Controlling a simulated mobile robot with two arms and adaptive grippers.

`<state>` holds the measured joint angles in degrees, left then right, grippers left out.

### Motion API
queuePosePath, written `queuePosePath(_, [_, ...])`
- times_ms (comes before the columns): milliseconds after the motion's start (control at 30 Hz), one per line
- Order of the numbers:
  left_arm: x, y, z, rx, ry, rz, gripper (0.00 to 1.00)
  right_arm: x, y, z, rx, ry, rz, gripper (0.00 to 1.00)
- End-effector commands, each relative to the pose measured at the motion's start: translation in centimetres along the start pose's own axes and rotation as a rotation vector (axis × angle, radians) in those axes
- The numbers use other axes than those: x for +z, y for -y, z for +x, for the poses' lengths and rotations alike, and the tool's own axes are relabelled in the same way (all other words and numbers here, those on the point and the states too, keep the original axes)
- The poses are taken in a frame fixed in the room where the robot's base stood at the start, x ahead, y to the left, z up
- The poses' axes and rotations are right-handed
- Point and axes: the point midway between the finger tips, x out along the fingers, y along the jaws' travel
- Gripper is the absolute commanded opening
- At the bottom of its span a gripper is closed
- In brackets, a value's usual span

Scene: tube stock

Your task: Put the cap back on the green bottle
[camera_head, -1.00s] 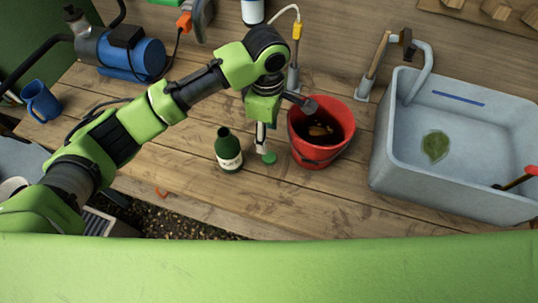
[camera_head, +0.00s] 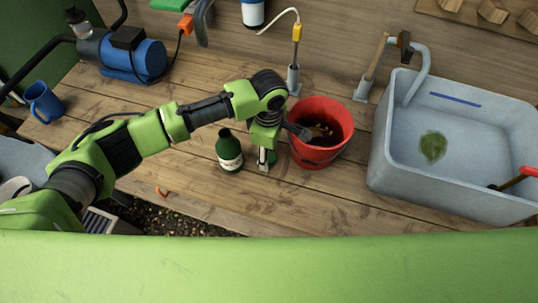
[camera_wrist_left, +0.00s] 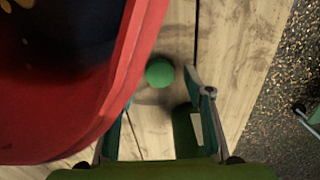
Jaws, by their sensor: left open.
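The dark green bottle (camera_head: 229,152) with a pale label stands upright on the wooden bench, left of my left gripper, its neck uncovered. The green cap (camera_wrist_left: 159,72) lies on the bench, close to the red bucket; in the head view my gripper mostly hides it. My left gripper (camera_head: 264,160) points down at the cap, between the bottle and the bucket. In the left wrist view the gripper (camera_wrist_left: 163,97) is open and empty, with the cap just beyond the gap between its fingertips. My right gripper is not in view.
The red bucket (camera_head: 335,154) stands immediately right of my left gripper. A grey sink (camera_head: 378,165) is farther right. A blue mug (camera_head: 42,103) and a blue cylindrical machine (camera_head: 140,60) are at the left. The bench in front of the bucket is clear.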

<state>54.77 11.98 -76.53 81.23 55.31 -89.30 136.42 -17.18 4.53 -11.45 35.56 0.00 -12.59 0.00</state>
Motion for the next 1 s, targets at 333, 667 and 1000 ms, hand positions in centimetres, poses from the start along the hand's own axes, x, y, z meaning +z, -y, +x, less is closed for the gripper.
queuePosePath(333, [0.03, 0.01, 0.62, 0.001, 0.000, 0.001, 0.47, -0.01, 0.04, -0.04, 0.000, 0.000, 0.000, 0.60])
queuePosePath(667, [0.03, 0.01, 0.60, 0.001, 0.000, 0.001, 0.20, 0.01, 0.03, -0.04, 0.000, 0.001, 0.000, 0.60])
queuePosePath(1000, [0.05, -0.01, 0.34, 0.001, 0.001, 0.001, 0.20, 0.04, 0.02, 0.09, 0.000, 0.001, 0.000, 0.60])
